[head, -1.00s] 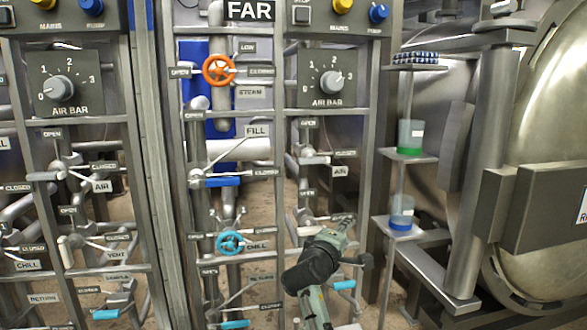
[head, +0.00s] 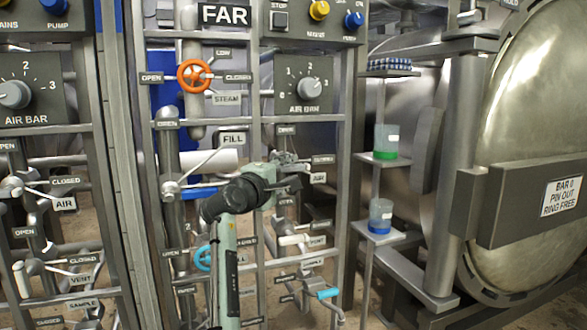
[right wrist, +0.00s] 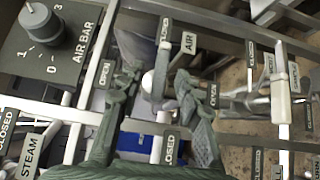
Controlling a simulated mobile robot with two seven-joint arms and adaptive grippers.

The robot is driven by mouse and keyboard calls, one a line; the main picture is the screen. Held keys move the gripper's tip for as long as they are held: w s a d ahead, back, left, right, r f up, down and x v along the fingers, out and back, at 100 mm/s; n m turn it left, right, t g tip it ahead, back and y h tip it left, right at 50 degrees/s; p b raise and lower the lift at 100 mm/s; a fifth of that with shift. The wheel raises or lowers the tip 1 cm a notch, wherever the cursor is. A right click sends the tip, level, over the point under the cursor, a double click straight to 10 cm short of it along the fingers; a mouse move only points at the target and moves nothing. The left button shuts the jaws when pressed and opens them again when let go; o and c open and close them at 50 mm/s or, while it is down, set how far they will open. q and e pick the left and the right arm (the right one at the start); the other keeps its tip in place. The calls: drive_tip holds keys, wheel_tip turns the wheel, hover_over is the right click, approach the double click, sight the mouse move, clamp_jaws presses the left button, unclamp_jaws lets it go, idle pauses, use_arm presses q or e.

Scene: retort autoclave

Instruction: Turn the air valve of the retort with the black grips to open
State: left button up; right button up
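My right gripper (head: 284,178) is raised in front of the right-hand part of the FAR panel, beside an AIR label (head: 318,177). In the right wrist view its two fingers (right wrist: 158,105) are spread apart. A pale rounded valve part (right wrist: 149,84) lies between them in the picture; I cannot tell if they touch it. The AIR label (right wrist: 188,42) is just beside it, with OPEN and CLOSED (right wrist: 170,148) labels around. The gripper hides most of this air valve in the head view, and no black grip shows clearly. My left gripper is not in view.
Another AIR valve (head: 30,188) is on the panel at left. A FILL lever (head: 197,163), an orange steam wheel (head: 195,76) and a blue wheel (head: 203,258) are left of my arm. A shelf with beakers (head: 386,140) and the round retort door (head: 530,110) are at right.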

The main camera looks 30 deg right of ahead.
sight(291, 169)
drive_tip(key=shift+x, duration=1.7)
drive_tip(key=shift+c, duration=0.2)
clamp_jaws()
